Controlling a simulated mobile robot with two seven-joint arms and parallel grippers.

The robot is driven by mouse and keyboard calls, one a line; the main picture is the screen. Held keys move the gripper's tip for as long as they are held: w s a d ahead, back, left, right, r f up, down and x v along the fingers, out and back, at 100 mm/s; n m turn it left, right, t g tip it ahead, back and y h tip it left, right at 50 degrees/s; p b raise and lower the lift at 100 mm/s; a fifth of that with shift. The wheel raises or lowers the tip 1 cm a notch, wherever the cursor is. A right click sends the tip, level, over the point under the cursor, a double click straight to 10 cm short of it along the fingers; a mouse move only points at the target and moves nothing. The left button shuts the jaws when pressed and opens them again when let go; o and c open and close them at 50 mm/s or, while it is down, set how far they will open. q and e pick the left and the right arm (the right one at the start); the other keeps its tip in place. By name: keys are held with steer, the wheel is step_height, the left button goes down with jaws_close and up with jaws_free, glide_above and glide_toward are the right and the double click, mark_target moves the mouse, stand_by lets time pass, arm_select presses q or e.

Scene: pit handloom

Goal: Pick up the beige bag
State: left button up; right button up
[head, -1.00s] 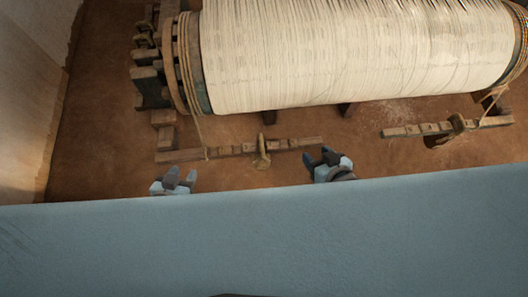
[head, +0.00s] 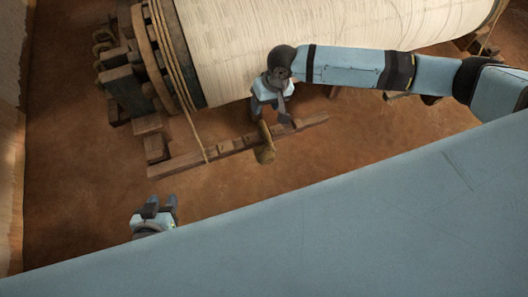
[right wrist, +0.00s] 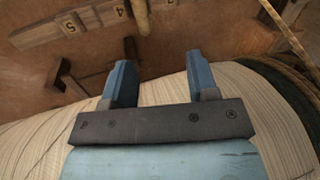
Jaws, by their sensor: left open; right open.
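I cannot make out a beige bag in either view. My right gripper (head: 270,112) is open in front of the roll, just above the notched wooden bar. In the right wrist view its two blue fingers (right wrist: 160,78) are apart with nothing between them. My left gripper (head: 160,205) is open and empty low at the left, over bare floor beside my blue body.
A large roll of off-white threads (head: 235,45) fills the top. A numbered wooden bar (head: 225,146) with a tan peg (head: 265,150) lies before it. Wooden blocks (head: 155,145) and a cord stand at its left end. Brown floor (head: 80,200) is clear at left.

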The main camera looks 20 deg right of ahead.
mark_target(264, 125)
steer(key=shift+h, duration=0.3)
steer(key=f, duration=0.3)
steer(key=f+b, duration=0.1)
steer(key=f, duration=0.4)
steer(key=shift+w+f, duration=0.3)
steer(key=shift+f, duration=0.05)
steer(key=f, duration=0.3)
steer(key=f+b, duration=0.1)
steer(key=shift+a+f, duration=0.2)
steer(key=shift+a, duration=0.05)
steer(key=shift+f, duration=0.25)
steer(key=shift+c, duration=0.3)
jaws_close()
